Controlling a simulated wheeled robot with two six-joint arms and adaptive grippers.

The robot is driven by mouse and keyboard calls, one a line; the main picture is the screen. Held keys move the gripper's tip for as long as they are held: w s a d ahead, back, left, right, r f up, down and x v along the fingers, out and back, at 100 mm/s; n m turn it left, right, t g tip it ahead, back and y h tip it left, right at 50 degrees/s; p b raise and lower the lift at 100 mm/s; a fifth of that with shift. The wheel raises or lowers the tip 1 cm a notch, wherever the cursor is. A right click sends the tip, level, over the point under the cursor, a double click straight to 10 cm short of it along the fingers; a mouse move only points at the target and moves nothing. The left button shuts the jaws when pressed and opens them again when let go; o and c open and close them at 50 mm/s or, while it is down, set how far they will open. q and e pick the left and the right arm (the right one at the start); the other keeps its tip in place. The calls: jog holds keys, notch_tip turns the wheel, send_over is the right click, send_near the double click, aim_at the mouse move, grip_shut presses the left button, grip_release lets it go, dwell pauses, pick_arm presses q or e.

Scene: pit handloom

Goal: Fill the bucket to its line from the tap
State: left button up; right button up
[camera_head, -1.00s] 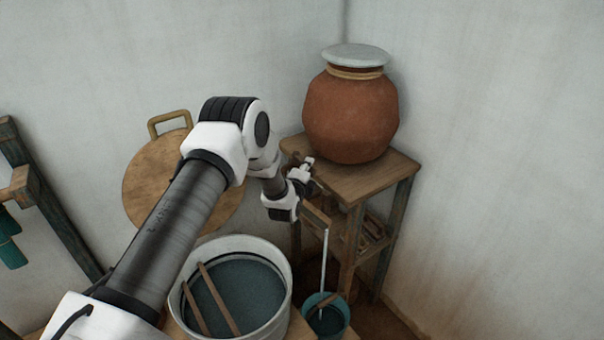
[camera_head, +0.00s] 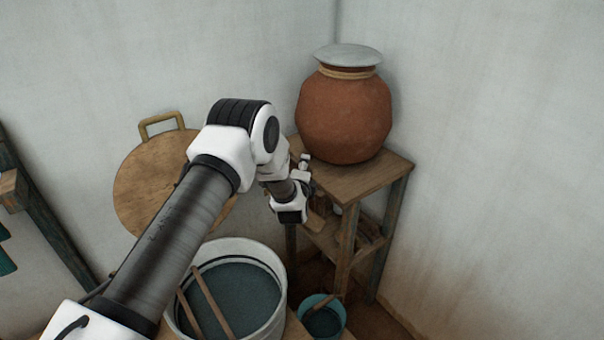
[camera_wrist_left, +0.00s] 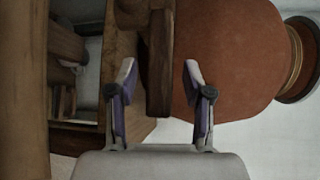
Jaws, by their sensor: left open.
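A small teal bucket (camera_head: 323,317) stands low beside the wooden stand, with dark contents and a brown bar across its rim. Its fill line cannot be made out. The tap is not clearly visible in the head view, where my arm covers the area below the clay pot (camera_head: 345,115). My left gripper (camera_head: 302,170) is at the stand's left edge beside the pot. In the left wrist view my gripper (camera_wrist_left: 163,85) is open, with a dark wooden piece (camera_wrist_left: 160,65) ahead between its fingers; I cannot tell if this is the tap. My right gripper is not in view.
The wooden stand (camera_head: 372,180) carries the pot, which has a pale lid (camera_head: 348,55). A large white tub (camera_head: 278,288) of dark liquid, with two sticks across it, stands left of the bucket. A round wooden board (camera_head: 140,190) leans on the wall.

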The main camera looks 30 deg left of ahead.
pick_arm(q)
jog(key=v, duration=1.1)
jog(key=shift+s+d, duration=0.15)
jog(key=shift+s, duration=0.05)
